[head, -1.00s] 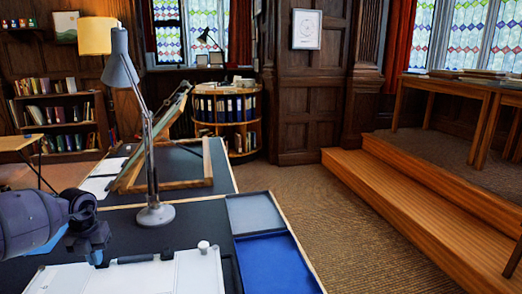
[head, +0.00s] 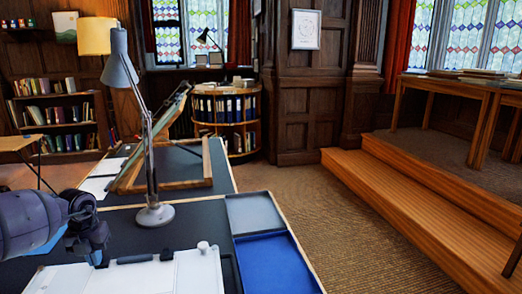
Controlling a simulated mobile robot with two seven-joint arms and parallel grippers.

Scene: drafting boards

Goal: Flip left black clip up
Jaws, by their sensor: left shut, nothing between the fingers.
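A black clip (head: 135,259) lies along the far edge of a white board (head: 110,279) at the bottom of the head view. It looks flat against the board. The near part of the board is cut off by the picture's edge. My right gripper is not in view.
A grey desk lamp (head: 154,215) stands behind the board on the dark table. A blue tray (head: 272,262) and a grey tray (head: 253,212) lie to the right. A second white board (head: 200,272) with a white knob (head: 203,246) adjoins the first.

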